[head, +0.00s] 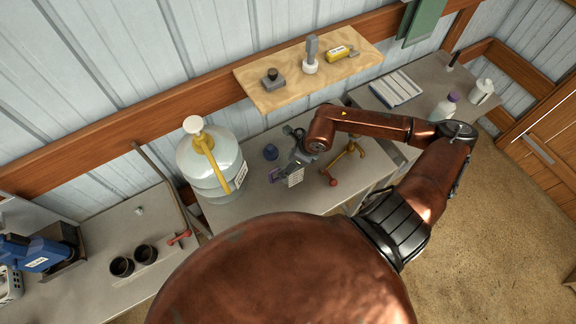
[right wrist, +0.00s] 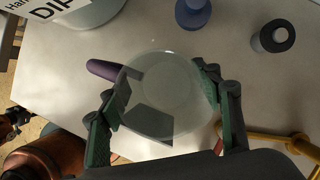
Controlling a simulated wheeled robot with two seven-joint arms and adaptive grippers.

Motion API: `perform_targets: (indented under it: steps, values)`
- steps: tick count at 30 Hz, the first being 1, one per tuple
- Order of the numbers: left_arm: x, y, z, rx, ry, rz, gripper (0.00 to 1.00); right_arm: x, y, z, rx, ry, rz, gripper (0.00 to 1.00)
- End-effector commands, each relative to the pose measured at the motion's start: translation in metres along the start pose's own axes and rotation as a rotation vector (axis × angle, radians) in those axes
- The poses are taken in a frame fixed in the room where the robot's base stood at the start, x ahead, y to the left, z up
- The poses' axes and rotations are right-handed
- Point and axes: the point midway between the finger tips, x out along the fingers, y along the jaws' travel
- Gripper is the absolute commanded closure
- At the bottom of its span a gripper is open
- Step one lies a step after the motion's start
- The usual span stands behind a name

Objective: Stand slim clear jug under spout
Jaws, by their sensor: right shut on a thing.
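In the head view my right gripper (head: 295,160) is over the middle table, right of the big clear jar (head: 225,155). The jug is mostly hidden there. My left gripper is not in view.
A blue bottle-like thing (head: 271,152) stands between jar and gripper. A yellow stand with a red end (head: 345,163) is right of the gripper. A wooden shelf (head: 308,66) hangs above the table (head: 250,204). The front of the table is bare.

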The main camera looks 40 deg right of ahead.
Motion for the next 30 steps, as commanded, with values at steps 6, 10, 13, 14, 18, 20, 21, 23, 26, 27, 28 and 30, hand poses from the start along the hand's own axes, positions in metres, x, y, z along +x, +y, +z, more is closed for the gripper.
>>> perform_targets:
  steps: [6,10,13,14,18,20,21,23,26,27,28,30]
  values:
    - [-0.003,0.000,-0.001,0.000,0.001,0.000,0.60,0.019,-0.005,-0.006,0.002,0.001,0.001,0.67]
    - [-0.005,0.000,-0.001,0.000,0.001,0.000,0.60,0.034,-0.006,-0.011,0.002,0.000,0.000,0.67]
    - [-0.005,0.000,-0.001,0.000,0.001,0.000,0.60,0.035,-0.006,-0.012,0.000,-0.001,-0.001,0.67]
    - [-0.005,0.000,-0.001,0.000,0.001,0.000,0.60,0.035,-0.006,-0.012,0.000,-0.001,-0.001,0.67]
    - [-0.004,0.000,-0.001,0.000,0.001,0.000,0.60,0.036,-0.006,-0.013,0.000,0.000,-0.001,0.67]
    - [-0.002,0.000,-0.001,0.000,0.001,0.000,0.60,0.038,-0.006,-0.013,0.000,0.000,-0.001,0.67]
    - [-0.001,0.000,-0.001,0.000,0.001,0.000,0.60,0.038,-0.006,-0.014,0.000,0.000,-0.001,0.41]
    - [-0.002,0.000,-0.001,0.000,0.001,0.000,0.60,0.037,-0.006,-0.013,0.000,0.000,-0.001,0.36]
    - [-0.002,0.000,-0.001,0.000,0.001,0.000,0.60,0.037,-0.006,-0.013,0.000,0.000,-0.001,0.30]
    - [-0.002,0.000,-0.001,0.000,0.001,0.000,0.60,0.037,-0.006,-0.013,0.000,0.000,-0.001,0.27]
    - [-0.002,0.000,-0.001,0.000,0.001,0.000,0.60,0.037,-0.006,-0.013,0.000,0.000,-0.001,0.25]
    - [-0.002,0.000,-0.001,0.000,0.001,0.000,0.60,0.037,-0.006,-0.013,0.000,0.000,-0.001,0.24]
